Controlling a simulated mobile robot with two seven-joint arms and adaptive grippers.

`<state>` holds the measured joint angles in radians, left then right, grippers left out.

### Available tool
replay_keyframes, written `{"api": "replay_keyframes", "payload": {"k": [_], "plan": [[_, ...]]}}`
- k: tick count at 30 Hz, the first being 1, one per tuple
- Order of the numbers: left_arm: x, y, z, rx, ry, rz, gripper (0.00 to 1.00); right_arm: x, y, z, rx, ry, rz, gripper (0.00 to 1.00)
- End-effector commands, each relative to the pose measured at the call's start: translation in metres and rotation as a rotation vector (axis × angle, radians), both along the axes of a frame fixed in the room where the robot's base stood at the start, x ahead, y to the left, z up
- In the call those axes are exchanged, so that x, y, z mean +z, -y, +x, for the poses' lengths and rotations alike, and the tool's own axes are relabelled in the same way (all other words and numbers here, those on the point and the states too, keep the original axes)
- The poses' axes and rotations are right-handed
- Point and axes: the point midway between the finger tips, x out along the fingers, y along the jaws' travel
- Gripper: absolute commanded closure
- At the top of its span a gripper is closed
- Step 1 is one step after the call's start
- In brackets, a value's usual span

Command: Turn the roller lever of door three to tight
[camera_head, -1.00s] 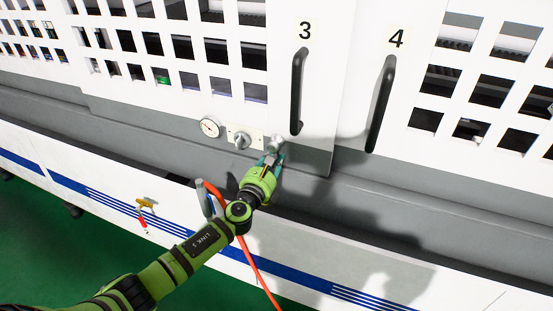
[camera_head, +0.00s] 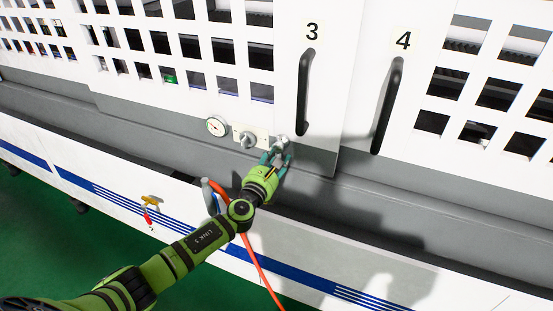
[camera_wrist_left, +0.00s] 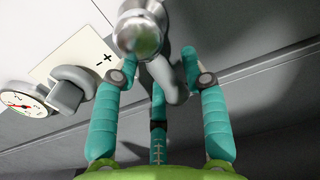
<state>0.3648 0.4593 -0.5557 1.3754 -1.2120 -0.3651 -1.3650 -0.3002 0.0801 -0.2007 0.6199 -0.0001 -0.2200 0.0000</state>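The roller lever of door three is a round metallic knob (camera_head: 281,141) on the machine front, below and left of the door marked 3 (camera_head: 303,92). In the left wrist view the knob (camera_wrist_left: 141,32) is at the top, with a grey lever arm (camera_wrist_left: 163,80) slanting down to the right. My left gripper (camera_head: 275,157), green with teal fingers, is just below the knob. In the wrist view the gripper (camera_wrist_left: 166,74) is open, its two outer fingers either side of the lever arm and a third finger below. Contact cannot be told. My right gripper is out of view.
A dial gauge (camera_head: 216,125) and a grey rotary knob on a plate (camera_head: 246,138) sit left of the lever. Door four's black handle (camera_head: 387,104) is to the right. An orange hose (camera_head: 254,257) hangs behind my arm. A yellow-handled item (camera_head: 151,201) is at lower left.

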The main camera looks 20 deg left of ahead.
Motion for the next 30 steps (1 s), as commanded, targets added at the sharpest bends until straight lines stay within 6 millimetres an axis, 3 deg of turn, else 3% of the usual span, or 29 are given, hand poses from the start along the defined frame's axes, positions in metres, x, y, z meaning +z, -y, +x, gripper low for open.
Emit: {"api": "replay_keyframes", "payload": {"k": [8,13,24,30], "plan": [[0.000,0.001,0.000,-0.001,-0.001,-0.005,0.51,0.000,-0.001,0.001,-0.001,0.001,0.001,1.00],[-0.001,0.000,-0.010,-0.001,-0.001,-0.005,0.51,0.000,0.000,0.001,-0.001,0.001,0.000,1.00],[-0.002,-0.002,-0.082,-0.003,-0.003,-0.003,0.51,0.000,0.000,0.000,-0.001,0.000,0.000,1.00],[-0.001,-0.004,-0.111,-0.001,-0.003,-0.003,0.51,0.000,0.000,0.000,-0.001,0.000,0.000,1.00]]}}
